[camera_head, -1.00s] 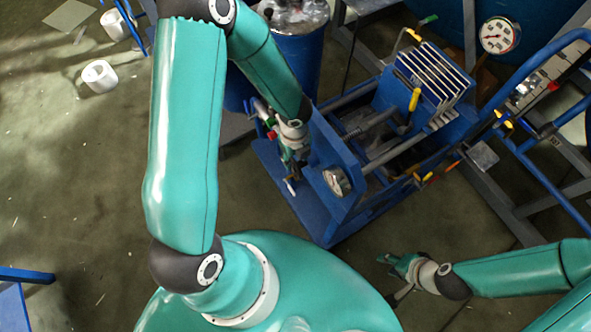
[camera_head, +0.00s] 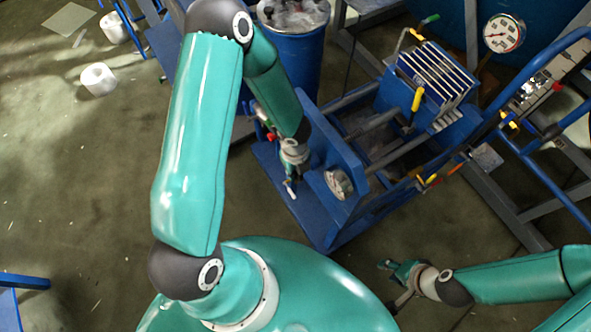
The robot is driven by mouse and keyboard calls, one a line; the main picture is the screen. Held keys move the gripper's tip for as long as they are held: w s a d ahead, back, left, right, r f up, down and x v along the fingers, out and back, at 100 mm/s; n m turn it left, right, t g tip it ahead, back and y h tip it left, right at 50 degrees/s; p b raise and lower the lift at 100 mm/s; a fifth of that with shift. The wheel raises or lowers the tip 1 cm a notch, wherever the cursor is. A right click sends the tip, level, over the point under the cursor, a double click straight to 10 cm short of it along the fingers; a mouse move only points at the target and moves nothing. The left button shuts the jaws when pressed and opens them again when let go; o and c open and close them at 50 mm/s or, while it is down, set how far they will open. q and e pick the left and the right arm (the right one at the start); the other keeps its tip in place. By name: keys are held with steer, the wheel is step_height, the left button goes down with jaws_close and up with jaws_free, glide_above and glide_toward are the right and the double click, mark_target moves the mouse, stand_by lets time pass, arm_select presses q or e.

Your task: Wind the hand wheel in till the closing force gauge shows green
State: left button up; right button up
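The blue press frame (camera_head: 328,232) stands right of centre, with a stack of pale-edged plates (camera_head: 437,74) at its far end. My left gripper (camera_head: 291,175) is at the outer face of that end plate, pointing down. I cannot make out a hand wheel; the arm and gripper cover that side. Whether the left fingers are shut on anything is unclear. My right gripper (camera_head: 388,285) hangs open and empty above the floor, in front of the press.
A larger white dial gauge (camera_head: 503,34) stands at the upper right beside blue rails. A blue drum (camera_head: 293,65) stands behind the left forearm. White rolls (camera_head: 98,79) lie on the floor at the left.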

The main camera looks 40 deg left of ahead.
arm_select(q)
jaws_close()
steer(key=shift+f+b, duration=0.15)
steer(key=shift+b, duration=0.2)
steer(key=y+b, duration=0.1)
steer(key=b, duration=0.3)
steer(key=shift+w+f+t+b, duration=0.1)
steer(key=shift+f+t+b, duration=0.05)
steer(key=shift+t+b, duration=0.15)
steer(key=shift+r, duration=0.3)
steer(key=o, duration=0.6)
jaws_free()
steer(key=shift+a, duration=0.1)
steer(key=shift+c, duration=0.2)
